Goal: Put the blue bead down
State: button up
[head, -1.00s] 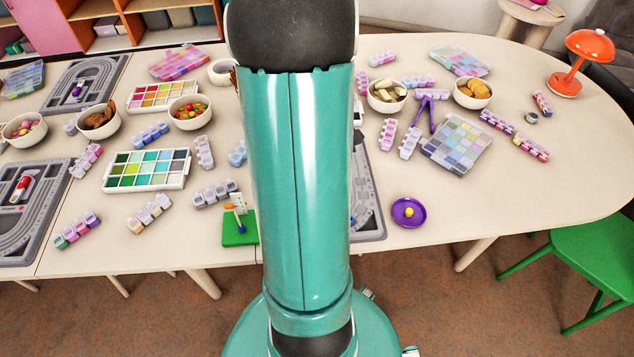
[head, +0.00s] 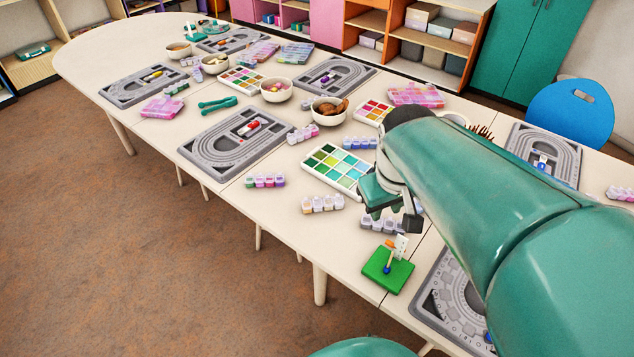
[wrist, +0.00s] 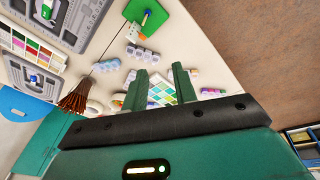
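My gripper (head: 393,208) is above the table's near side, beyond the green stand. In the wrist view its two fingers (wrist: 160,88) are apart, with nothing visible between them. A small blue piece (head: 490,338) lies on the grey bead board (head: 452,308) at the lower right, partly cut off by my arm. Another blue piece (head: 541,163) is on the far right board (head: 515,150). I cannot tell for sure which is the blue bead.
The green stand (head: 378,276) holds a white card and a small orange-and-blue piece. A white tray of green and blue squares (head: 352,185), bead boxes (head: 322,204) and bowls (head: 328,113) crowd the table. A brush-like bundle (wrist: 75,98) stands near my gripper's view.

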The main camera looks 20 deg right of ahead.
jog(key=s+a+r+t+y, duration=0.1)
jog(key=a+r+t, duration=0.2)
jog(key=a, duration=0.9)
jog(key=shift+s+a+r, duration=0.15)
jog(key=shift+s+r, duration=0.05)
jog(key=shift+r, duration=0.7)
